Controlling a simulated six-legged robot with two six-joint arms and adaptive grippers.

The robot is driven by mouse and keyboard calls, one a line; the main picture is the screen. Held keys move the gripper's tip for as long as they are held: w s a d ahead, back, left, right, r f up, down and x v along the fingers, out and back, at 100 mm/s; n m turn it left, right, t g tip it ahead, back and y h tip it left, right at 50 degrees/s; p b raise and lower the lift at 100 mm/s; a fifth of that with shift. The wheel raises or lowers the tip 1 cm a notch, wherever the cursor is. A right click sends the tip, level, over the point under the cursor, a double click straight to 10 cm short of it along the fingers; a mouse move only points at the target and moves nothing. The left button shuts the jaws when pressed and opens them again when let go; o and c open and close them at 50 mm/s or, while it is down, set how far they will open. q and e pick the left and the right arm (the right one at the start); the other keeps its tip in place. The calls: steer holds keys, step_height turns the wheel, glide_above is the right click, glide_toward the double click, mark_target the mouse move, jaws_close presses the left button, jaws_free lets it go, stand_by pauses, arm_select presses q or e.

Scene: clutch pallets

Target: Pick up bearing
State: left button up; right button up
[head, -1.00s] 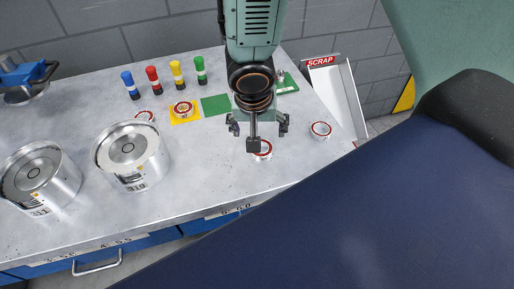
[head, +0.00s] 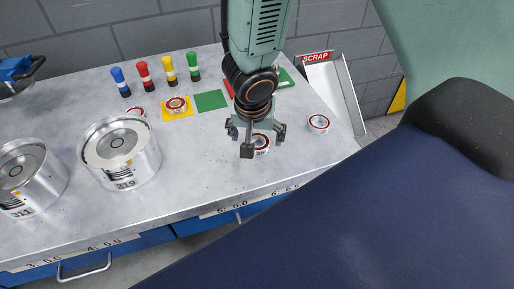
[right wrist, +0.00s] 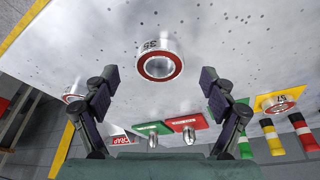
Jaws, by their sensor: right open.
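Several ring-shaped bearings with red and white faces lie on the grey metal table. One bearing (head: 262,144) is below and partly behind my right gripper (head: 256,134). In the right wrist view this bearing (right wrist: 160,66), marked 35, sits centred beyond the fingertips of my right gripper (right wrist: 160,88), which is open and empty. A second bearing (head: 318,123) lies to the right. A third bearing (head: 176,104) sits on a yellow square. Another bearing (head: 135,112) is partly hidden behind a metal cylinder. My left gripper is not in view.
Two metal cylinders (head: 121,158) (head: 28,180) stand at the left. Blue, red, yellow and green posts (head: 168,70) line the back. A green square (head: 210,100) lies near them. A scrap chute (head: 333,85) is at the right edge. The table's front middle is clear.

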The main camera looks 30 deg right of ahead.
steer(key=x, duration=0.2)
steer(key=shift+w+d+f, duration=0.2)
steer(key=shift+w+d, duration=0.05)
steer(key=shift+s+a+r, duration=0.1)
steer(key=shift+a+r, duration=0.05)
steer(key=shift+s+a+r, duration=0.1)
steer(key=shift+c, duration=1.2)
steer(key=shift+d, duration=0.2)
steer(key=c, duration=0.4)
steer(key=shift+a, duration=0.15)
steer(key=c, duration=0.6)
steer(key=shift+c, duration=0.9)
